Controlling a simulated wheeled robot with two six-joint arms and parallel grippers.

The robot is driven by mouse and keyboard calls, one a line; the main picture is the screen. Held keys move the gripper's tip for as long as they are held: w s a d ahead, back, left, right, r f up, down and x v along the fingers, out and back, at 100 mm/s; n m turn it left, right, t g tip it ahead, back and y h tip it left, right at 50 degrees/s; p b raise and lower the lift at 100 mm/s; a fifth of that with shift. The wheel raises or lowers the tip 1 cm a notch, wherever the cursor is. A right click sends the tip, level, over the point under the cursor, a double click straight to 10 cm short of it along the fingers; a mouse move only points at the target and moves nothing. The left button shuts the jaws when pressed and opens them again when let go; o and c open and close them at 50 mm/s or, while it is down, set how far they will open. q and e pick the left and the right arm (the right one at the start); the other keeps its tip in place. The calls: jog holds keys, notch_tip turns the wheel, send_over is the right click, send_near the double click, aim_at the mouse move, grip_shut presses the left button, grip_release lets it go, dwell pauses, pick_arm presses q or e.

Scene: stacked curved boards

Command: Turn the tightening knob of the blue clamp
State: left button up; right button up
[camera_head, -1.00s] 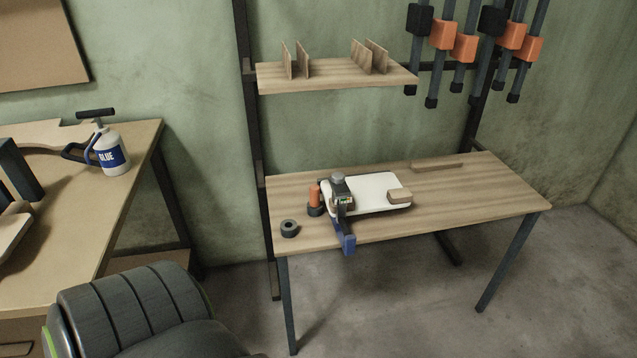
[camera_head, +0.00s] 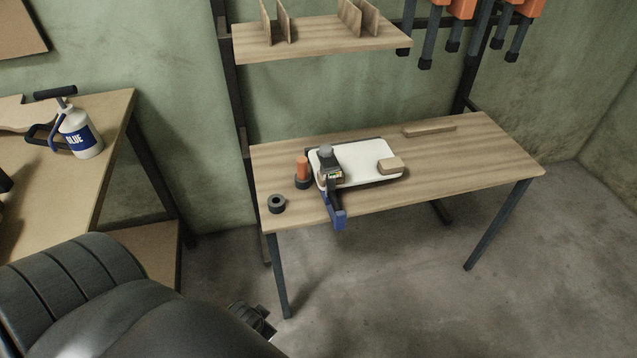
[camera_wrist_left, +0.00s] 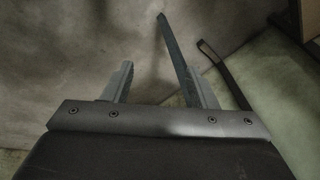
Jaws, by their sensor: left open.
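The blue clamp (camera_head: 338,214) sits at the front edge of the wooden table, towards its left end. Its blue bar sticks out past the edge. A dark block with a small label and a grey round top (camera_head: 326,151) stands at its inner end, by a white board (camera_head: 354,160). I cannot tell for certain which part is the tightening knob. My left gripper (camera_head: 262,313) is low in front of the table's left leg, below and left of the clamp, touching nothing. The left wrist view shows its two fingers (camera_wrist_left: 162,82) apart and empty. My right gripper is out of view.
On the wooden table (camera_head: 470,160) are a dark ring (camera_head: 277,204), an orange-handled object (camera_head: 302,167) and wooden blocks (camera_head: 390,165). A shelf (camera_head: 330,44) hangs above. The floor before the table is open.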

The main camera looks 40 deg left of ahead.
aim_at(322, 153)
pick_arm(q)
jog(key=w+a+r+m+t+y+p, duration=0.1)
jog(key=w+a+r+m+t, duration=0.3)
jog(key=r+m, duration=0.45)
jog(key=w+a+r+m+t+y, duration=0.1)
jog(key=w+r+m+t, duration=0.4)
jog(key=r, duration=0.6)
jog(key=w+a+r+m+t+y+p, duration=0.1)
jog(key=w+a+r+m+t+y, duration=0.2)
jog(key=w+r+m, duration=0.5)
jog(key=w+d+m+t+h+p, duration=0.1)
jog(key=w+m+h, duration=0.1)
jog(key=w+m, duration=0.2)
jog(key=w+d+r+m+h, duration=0.1)
jog(key=w+m+h, duration=0.1)
jog(key=w+m, duration=0.3)
jog(key=w+d+r+m+t+h+p, duration=0.1)
jog(key=w+m+h, duration=0.2)
jog(key=w, duration=0.6)
jog(key=shift+d+r+m+t+p, duration=0.1)
jog(key=shift+d+m+t+p, duration=0.1)
jog(key=shift+m, duration=0.4)
jog(key=shift+d+r+m+t+p, duration=0.1)
jog(key=shift+m+p, duration=0.05)
jog(key=shift+m, duration=0.4)
jog(key=shift+w, duration=0.5)
